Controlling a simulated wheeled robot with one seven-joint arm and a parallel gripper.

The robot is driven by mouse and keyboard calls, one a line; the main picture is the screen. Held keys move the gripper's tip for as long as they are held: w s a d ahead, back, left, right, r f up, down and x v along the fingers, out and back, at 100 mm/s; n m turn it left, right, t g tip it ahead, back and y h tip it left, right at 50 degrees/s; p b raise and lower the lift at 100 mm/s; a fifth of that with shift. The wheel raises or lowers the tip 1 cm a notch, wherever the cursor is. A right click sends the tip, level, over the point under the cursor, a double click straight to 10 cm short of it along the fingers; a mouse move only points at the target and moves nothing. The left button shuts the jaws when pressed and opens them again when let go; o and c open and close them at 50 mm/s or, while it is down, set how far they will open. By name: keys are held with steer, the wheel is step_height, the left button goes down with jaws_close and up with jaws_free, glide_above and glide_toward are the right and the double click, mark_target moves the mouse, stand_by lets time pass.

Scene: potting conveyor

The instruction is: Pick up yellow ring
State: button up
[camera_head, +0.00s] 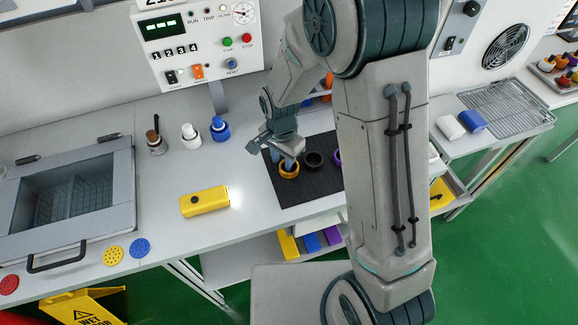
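The yellow ring (289,173), orange-yellow in colour, is on the black mat (297,192) near its left side. My gripper (288,162) points down right at the ring, and its tip overlaps the ring's upper part in the picture. Whether the fingers touch the ring, and how far apart they are, is too small to tell. A black ring (314,160) lies just right of it on the mat. A purple ring (337,158) is further right, partly hidden behind my arm.
A yellow block-shaped case (204,201) lies left of the mat on the pale bench (170,240). Brown, white and blue bottles (220,129) stand behind it. A grey lidded box (122,190) is at the far left. A control panel (203,45) rises behind.

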jaws_close()
steer(key=shift+r, duration=0.1)
